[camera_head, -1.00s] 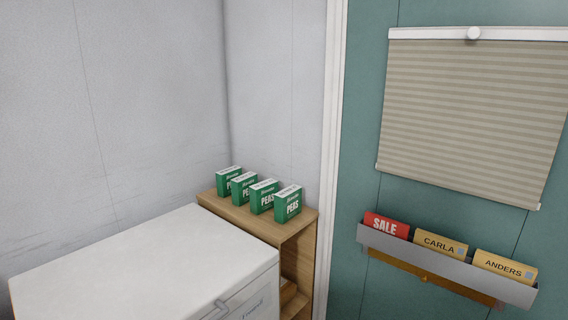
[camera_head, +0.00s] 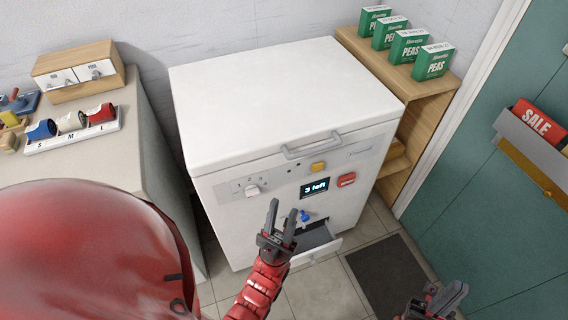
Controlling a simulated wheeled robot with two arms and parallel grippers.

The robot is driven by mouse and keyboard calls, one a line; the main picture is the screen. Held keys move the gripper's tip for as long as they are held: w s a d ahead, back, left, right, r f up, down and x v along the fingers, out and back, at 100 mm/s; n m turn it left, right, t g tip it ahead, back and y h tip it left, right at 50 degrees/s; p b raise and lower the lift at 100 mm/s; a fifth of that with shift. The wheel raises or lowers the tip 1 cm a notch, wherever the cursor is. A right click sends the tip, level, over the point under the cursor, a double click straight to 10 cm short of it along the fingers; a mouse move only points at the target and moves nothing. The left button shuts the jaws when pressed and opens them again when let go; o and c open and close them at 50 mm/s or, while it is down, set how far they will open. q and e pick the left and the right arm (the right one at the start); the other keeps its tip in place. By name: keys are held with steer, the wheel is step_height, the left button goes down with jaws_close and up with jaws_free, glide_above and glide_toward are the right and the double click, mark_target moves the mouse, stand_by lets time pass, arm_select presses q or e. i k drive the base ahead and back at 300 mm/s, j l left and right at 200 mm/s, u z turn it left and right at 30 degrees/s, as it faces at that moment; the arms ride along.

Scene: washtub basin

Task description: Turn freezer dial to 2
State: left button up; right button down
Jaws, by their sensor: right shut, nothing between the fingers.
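The white chest freezer (camera_head: 275,100) stands in the middle with its lid shut. My right gripper (camera_head: 458,290) is at the lower right, over the floor, shut and empty, away from the freezer.
The front also has a display (camera_head: 315,188) reading "3 left", a yellow piece (camera_head: 319,166), a red label (camera_head: 346,180), a blue knob-like piece (camera_head: 305,215) and an open low drawer (camera_head: 314,238). A counter (camera_head: 160,165) stands left, a wooden shelf (camera_head: 425,95) right. A dark mat (camera_head: 388,272) lies on the floor.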

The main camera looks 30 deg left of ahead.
mark_target(251, 190)
steer(key=u, duration=1.1)
